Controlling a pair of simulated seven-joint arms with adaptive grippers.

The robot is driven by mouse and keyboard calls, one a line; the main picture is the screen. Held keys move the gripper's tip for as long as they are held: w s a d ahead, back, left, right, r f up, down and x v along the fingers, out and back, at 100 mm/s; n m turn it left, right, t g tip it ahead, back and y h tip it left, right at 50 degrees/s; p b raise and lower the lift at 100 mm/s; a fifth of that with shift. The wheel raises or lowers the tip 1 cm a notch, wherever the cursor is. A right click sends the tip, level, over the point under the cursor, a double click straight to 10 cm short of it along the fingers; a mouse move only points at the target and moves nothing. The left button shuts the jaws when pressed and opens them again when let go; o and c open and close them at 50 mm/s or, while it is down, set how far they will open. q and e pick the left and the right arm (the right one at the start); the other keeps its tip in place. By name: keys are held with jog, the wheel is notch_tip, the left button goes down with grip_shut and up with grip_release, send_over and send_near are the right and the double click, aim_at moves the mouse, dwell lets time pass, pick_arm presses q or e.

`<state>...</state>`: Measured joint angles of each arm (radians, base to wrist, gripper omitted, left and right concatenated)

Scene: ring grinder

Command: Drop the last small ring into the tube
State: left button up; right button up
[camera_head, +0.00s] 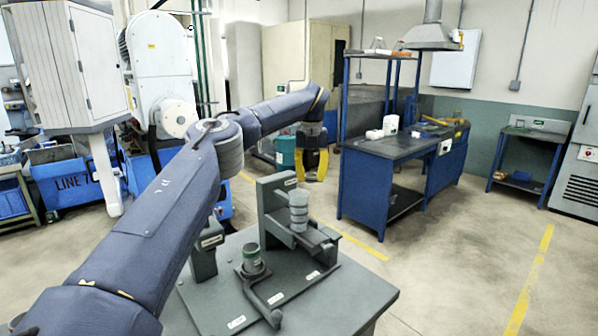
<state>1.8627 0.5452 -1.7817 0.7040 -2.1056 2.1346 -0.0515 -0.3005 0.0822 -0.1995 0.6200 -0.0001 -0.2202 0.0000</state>
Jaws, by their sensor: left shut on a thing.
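A pale grey, ribbed upright tube (298,211) stands in the grey fixture (285,290) on the table in front of me. My left gripper (315,178), with yellow fingers pointing down, hangs beyond the tube and above it in the picture, apart from it. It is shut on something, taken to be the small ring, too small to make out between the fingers. The tube's inside cannot be made out. My right gripper is out of view.
The fixture has an upright plate (274,200) behind the tube and a curved lever (262,303) in front. A blue workbench (400,150) stands farther back on the right. The floor right of the table is clear.

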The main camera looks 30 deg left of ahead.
pick_arm(q)
jog(key=a+n, duration=0.1)
jog(key=n, duration=0.3)
jog(key=s+a+n, duration=0.1)
jog(key=n, duration=0.3)
jog(key=a+r+n, duration=0.1)
jog(key=n, duration=0.4)
jog(key=shift+s+a+r, duration=0.1)
jog(key=shift+s, duration=0.25)
jog(key=shift+f, duration=2.6)
jog(key=shift+f, duration=0.1)
jog(key=o, duration=1.9)
jog(key=shift+c, duration=0.2)
